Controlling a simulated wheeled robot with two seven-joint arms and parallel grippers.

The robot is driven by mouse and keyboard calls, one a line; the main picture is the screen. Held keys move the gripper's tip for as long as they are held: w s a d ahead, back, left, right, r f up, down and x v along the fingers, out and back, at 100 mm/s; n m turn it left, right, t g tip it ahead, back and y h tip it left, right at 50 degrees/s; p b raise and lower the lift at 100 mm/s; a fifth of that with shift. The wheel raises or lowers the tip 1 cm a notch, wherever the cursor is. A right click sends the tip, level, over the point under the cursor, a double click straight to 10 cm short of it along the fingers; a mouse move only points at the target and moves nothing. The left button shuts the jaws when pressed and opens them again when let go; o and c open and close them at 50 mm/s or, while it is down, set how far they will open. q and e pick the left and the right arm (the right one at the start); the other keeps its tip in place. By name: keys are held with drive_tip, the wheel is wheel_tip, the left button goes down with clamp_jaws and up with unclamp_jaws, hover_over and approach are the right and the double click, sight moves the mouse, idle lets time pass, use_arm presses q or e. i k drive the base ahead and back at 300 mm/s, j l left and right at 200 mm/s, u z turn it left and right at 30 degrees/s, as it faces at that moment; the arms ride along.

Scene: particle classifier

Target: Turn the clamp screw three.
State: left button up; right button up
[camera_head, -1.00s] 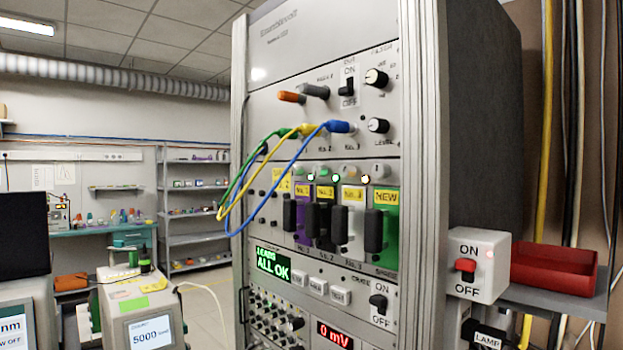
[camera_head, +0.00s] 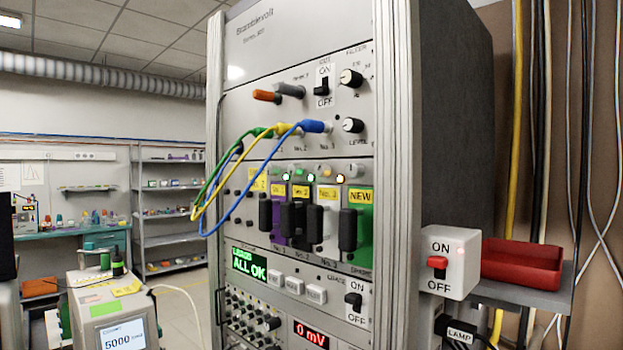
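The tall grey instrument rack (camera_head: 395,200) stands in the middle, with a row of modules. The third module carries a yellow No. 3 label (camera_head: 327,193) and a black handle (camera_head: 314,225). Small round knob-like parts sit along the top of the row, beside the lamps; I cannot tell which is clamp screw three. A green module (camera_head: 366,222) labelled NEW is at the right end, with its own black handle (camera_head: 347,230). Neither of my grippers is in view.
Green, yellow and blue cables (camera_head: 222,190) loop in front of the rack's left part. The ALL OK display (camera_head: 249,265) is below the modules. An ON/OFF box (camera_head: 450,262) and a red tray (camera_head: 522,264) are at the right. A 5000 display device (camera_head: 118,312) stands lower left.

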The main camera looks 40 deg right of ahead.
sight(321, 170)
drive_tip(key=z, duration=1.3)
